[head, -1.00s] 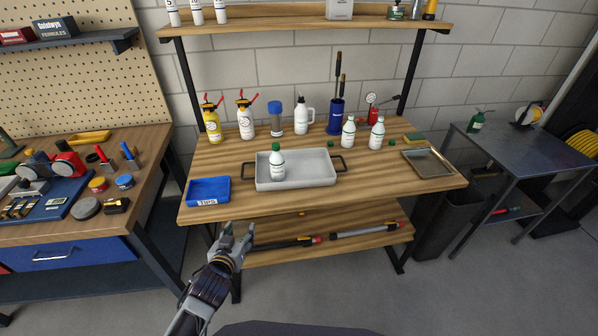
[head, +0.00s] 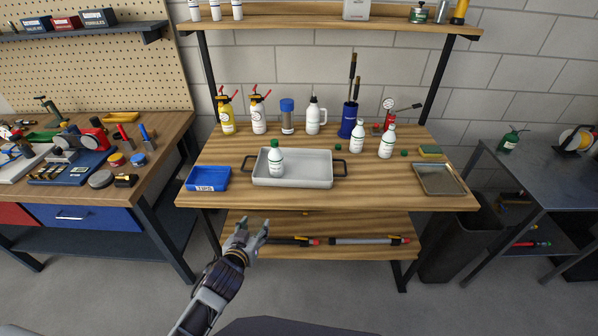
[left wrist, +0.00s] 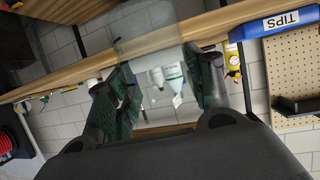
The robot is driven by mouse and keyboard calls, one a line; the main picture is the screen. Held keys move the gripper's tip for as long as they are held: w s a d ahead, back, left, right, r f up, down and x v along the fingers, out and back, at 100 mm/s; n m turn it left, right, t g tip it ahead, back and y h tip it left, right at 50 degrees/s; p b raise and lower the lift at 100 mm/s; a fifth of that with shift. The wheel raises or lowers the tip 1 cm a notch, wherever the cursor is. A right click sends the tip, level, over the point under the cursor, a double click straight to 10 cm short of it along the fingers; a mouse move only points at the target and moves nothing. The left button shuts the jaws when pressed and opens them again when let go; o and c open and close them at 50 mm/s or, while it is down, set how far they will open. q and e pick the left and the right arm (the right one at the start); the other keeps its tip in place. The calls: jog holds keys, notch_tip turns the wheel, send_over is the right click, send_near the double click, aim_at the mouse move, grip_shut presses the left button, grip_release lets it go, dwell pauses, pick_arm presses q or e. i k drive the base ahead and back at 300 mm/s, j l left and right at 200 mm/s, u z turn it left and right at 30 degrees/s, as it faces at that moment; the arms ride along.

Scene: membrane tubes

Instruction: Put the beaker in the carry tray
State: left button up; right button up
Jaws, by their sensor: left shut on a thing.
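The carry tray (head: 262,181) is light grey with two dark handles and lies on the wooden workbench. A white bottle with a green cap (head: 276,160) stands in its left part. My left gripper (head: 248,236) is in front of the bench, below the bench top and apart from the tray. In the left wrist view its fingers (left wrist: 162,78) are shut on a clear see-through thing, apparently the beaker (left wrist: 150,45). The beaker's outline is faint there, and I cannot make it out in the head view. My right gripper is not in view.
A blue TIPS bin (head: 208,178) sits left of the tray. Several bottles stand behind it, with a blue holder (head: 348,121) among them. A shallow metal tray (head: 440,179) lies at the right. The bench top between the two trays is clear, and a lower shelf (head: 330,250) holds long tools.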

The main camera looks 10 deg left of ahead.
aim_at(310, 171)
jog(key=l+u, duration=0.35)
jog(key=l, duration=1)
jog(key=k, duration=0.1)
